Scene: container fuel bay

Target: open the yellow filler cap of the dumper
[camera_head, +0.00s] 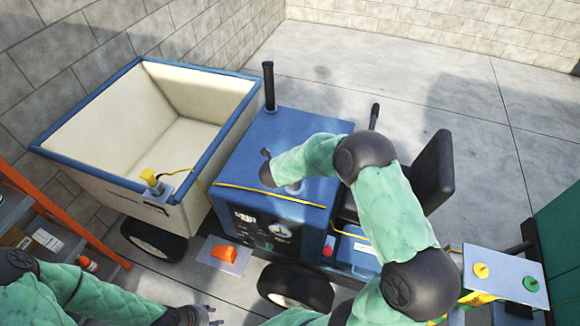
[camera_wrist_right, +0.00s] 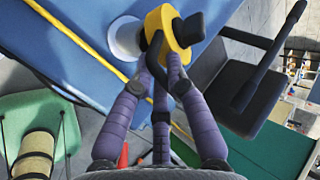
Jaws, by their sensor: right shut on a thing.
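The blue dumper hood (camera_head: 295,125) is in the middle of the head view. In the right wrist view, the yellow filler cap (camera_wrist_right: 158,18) is between the fingers of my right gripper (camera_wrist_right: 165,48), which is shut on it. The white filler neck (camera_wrist_right: 126,38) stands on the hood just beside and behind the cap; I cannot tell whether they touch. In the head view, my right forearm hides the cap, and a bit of the white neck (camera_head: 292,188) shows below it. My left gripper (camera_head: 208,314) is at the bottom edge, away from the dumper; its opening is unclear.
A black exhaust pipe (camera_head: 269,86) and black seat (camera_head: 433,172) flank the hood. An orange piece (camera_head: 223,254) lies on a grey plate. Open floor lies behind.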

